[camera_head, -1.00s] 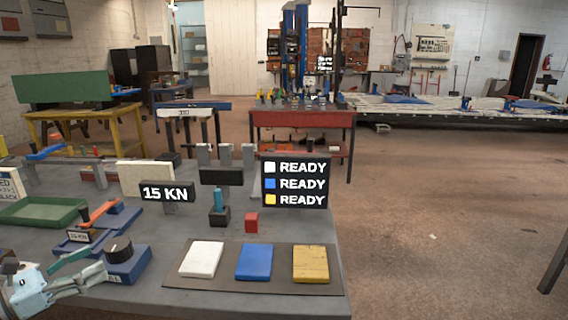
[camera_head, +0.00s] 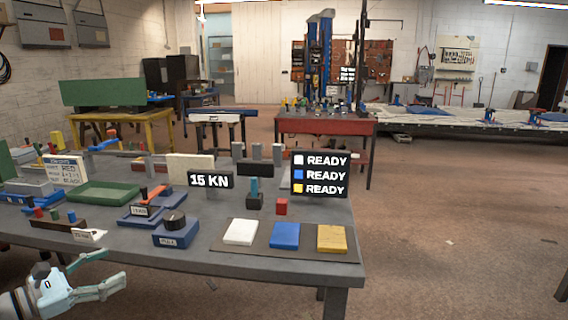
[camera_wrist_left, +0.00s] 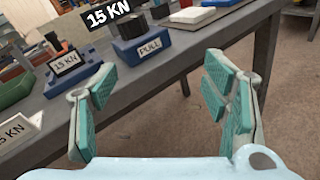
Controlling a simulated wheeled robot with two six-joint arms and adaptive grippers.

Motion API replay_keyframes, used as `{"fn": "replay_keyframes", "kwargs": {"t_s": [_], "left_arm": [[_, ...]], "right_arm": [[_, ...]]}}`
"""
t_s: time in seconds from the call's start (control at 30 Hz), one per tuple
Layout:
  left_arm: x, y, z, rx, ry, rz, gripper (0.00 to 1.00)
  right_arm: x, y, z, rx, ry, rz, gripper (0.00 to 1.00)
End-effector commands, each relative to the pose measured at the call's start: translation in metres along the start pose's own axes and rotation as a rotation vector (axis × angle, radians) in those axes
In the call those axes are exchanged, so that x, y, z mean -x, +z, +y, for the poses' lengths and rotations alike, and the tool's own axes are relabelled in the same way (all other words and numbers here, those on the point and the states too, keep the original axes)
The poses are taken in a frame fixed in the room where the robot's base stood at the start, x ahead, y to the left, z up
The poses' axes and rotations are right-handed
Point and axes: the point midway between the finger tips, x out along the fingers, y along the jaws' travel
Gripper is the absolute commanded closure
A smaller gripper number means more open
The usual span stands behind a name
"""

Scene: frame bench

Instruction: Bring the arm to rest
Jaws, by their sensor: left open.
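My left gripper (camera_head: 100,276) is at the lower left of the head view, in front of the bench's near edge. Its jaws are open with nothing between them. In the left wrist view the open teal-padded fingers (camera_wrist_left: 157,105) show the bench edge and floor beyond them. The grey bench (camera_head: 210,257) carries a blue block with a black knob, labelled PULL (camera_head: 176,234), close beyond the gripper; it also shows in the left wrist view (camera_wrist_left: 140,48). My right gripper is not in view.
A dark mat holds a white pad (camera_head: 240,232), a blue pad (camera_head: 285,235) and a yellow pad (camera_head: 332,239). A sign reads 15 KN (camera_head: 210,180); a board (camera_head: 320,175) shows three READY lines. A green tray (camera_head: 104,193) lies left. Floor at right is clear.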

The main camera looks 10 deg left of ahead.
Motion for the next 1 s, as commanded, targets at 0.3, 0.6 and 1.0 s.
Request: {"fn": "replay_keyframes", "kwargs": {"t_s": [0.3,0.6,1.0], "left_arm": [[0.014,-0.082,0.018,-0.467,0.030,0.320,0.32],[0.075,-0.244,-0.012,-1.167,-0.278,0.851,0.32],[0.207,-0.394,-0.376,-2.101,-1.691,0.502,0.32]], "right_arm": [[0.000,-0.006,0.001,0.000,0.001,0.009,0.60],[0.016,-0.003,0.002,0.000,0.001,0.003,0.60],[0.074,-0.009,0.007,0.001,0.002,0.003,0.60]]}}
